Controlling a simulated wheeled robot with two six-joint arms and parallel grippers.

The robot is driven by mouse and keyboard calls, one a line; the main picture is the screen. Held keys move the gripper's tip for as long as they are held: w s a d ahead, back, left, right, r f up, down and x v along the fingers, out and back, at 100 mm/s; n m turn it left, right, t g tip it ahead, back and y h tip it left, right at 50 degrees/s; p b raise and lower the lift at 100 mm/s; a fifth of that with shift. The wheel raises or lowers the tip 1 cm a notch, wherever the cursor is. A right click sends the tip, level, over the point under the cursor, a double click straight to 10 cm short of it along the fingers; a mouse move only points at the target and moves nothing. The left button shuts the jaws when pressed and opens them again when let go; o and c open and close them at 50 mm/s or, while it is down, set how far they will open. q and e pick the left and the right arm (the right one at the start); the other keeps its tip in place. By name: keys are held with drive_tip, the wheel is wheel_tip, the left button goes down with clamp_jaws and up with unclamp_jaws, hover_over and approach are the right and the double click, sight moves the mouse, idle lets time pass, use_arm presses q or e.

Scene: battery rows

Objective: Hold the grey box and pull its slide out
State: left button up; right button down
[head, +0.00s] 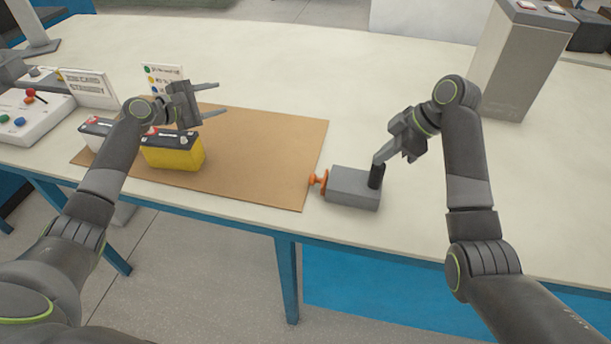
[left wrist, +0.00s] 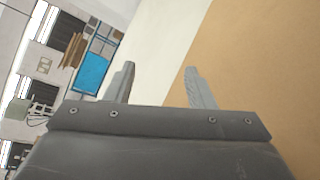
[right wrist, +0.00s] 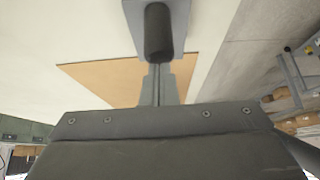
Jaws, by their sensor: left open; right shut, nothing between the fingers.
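The grey box (head: 350,188) lies on the table near its front edge, just right of the brown mat. An orange knob (head: 318,180) sticks out of its left end, and a black post (head: 376,176) stands upright at its right end. My right gripper (head: 378,161) is shut and empty, with its tips at the post's top. In the right wrist view the post (right wrist: 158,35) lies straight ahead of the shut fingers (right wrist: 157,68); I cannot tell whether they touch it. My left gripper (head: 221,99) is open and empty above the mat, well left of the box.
The brown mat (head: 262,150) bears a yellow-and-black battery (head: 175,154) and a white-and-black one (head: 95,135) at its left. A control panel (head: 30,115) and sign cards stand further left. A tall grey case (head: 515,65) stands at the back right. The back middle of the table is clear.

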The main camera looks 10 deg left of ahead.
use_arm(q)
drive_tip(key=s+d+f+g+h, duration=0.4)
drive_tip(key=d+f+g, duration=0.15)
drive_tip(key=d, duration=0.35)
drive_tip(key=g+h, duration=0.2)
drive_tip(key=g, duration=0.3)
approach(305, 184)
drive_tip(key=r, duration=0.1)
drive_tip(key=a+r, duration=0.1)
drive_tip(key=r, duration=0.1)
drive_tip(key=shift+s+a+r, duration=0.15)
drive_tip(key=shift+s+r, duration=0.1)
drive_tip(key=shift+r, duration=0.1)
drive_tip(key=x, duration=1.1)
drive_tip(key=shift+w+d+f, duration=0.1)
drive_tip(key=shift+d+f, duration=0.05)
drive_tip(key=shift+d, duration=0.15)
drive_tip(key=shift+a, duration=0.15)
clamp_jaws()
